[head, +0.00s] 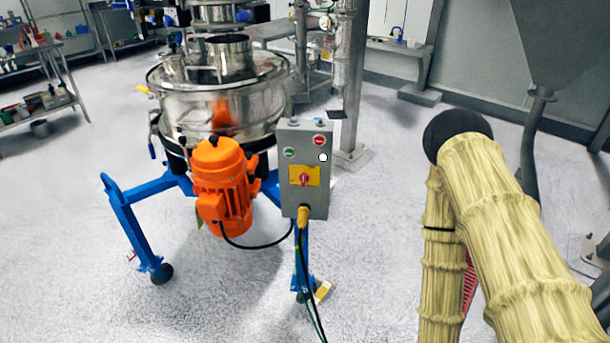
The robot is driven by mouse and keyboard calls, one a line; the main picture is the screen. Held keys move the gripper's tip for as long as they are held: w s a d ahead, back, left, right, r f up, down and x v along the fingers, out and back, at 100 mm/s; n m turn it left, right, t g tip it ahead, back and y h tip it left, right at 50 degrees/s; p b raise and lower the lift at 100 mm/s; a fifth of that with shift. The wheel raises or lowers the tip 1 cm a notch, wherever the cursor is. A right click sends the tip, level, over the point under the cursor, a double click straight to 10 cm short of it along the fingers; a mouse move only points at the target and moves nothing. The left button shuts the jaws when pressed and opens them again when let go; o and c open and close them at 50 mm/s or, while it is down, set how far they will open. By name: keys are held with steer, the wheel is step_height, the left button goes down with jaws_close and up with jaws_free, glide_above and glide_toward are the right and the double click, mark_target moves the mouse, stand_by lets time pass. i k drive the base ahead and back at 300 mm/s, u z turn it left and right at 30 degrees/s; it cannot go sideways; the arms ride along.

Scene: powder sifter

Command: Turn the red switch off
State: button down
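The red switch (304,179) is a small rotary knob on a yellow square plate, in the middle of the grey control box (317,205). Its handle looks roughly upright, but it is too small to be sure. Above it on the box are a green button (289,153) at left and a red button (319,140) at right. A small white dot shows near the box's right edge, below the red button. My arm, in a pale yellow sleeve, is at the right of the head view, well apart from the box. My gripper is not in view.
The steel sifter (220,105) stands behind and left of the box on a blue frame (130,220). An orange motor (226,185) is close to the box's left side. Cables hang below the box. A grey hopper (572,40) stands at right. Floor between box and arm is clear.

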mark_target(304, 178)
steer(key=z, duration=1.25)
steer(key=k, duration=1.5)
steer(key=u, duration=1.7)
steer(key=i, duration=1.05)
